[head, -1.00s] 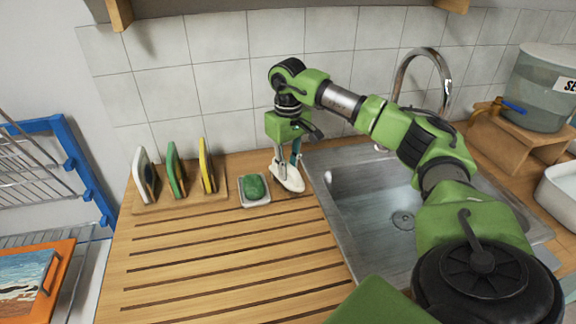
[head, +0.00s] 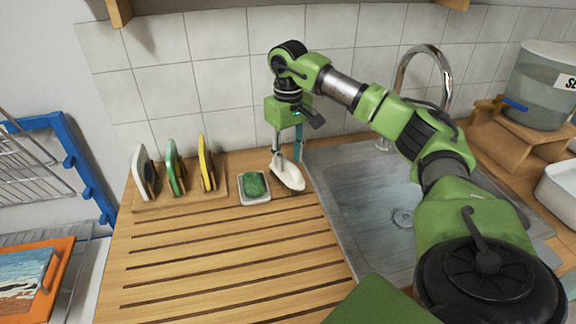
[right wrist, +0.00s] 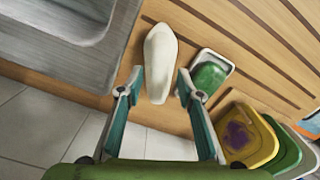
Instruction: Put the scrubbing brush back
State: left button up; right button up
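A white, elongated oval piece, which looks like the scrubbing brush (head: 288,178), lies on the wooden counter beside the sink's left edge. It also shows in the right wrist view (right wrist: 160,62). My right gripper (head: 287,160) points down just above it. In the right wrist view my right gripper (right wrist: 156,85) has its fingers apart, one on each side of the near end of the white piece, with gaps and no visible grip. The underside of the white piece is hidden. My left gripper is not in view.
A small white dish (head: 267,197) with a green pad (head: 253,183) stands just left. Farther left, a wooden rack (head: 219,189) holds white, green and yellow upright pieces. The metal sink (head: 350,215) is on the right. The slatted counter in front (head: 220,265) is clear.

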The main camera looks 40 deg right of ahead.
aim_at(288, 164)
notch_tip(288, 164, up, 9)
dwell(0.8)
